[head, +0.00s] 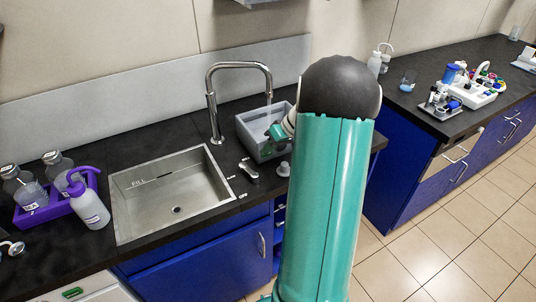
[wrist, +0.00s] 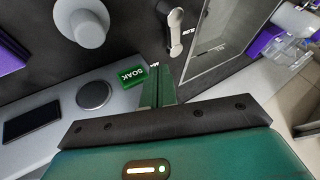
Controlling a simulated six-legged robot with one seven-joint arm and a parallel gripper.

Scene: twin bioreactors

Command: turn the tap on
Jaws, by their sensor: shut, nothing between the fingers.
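The tap (head: 213,105) is a tall chrome gooseneck behind the sink. Its spout end is over the grey tub, with a faint pale streak below it that looks like water. A small grey lever (head: 249,170) lies on the counter right of the sink; it also shows in the wrist view (wrist: 175,33), top centre, beside white lettering. My gripper (head: 274,132) is in front of the tub, partly hidden by my arm. In the wrist view its green fingers (wrist: 158,88) are together and empty, apart from the lever.
The steel sink (head: 170,190) is marked FILL. A pale round knob (head: 284,169) stands right of the lever. A green SOAK label (wrist: 127,78) lies near my fingers, by the grey tub (head: 246,130). A purple-topped bottle (head: 90,205) and purple rack (head: 38,211) stand left.

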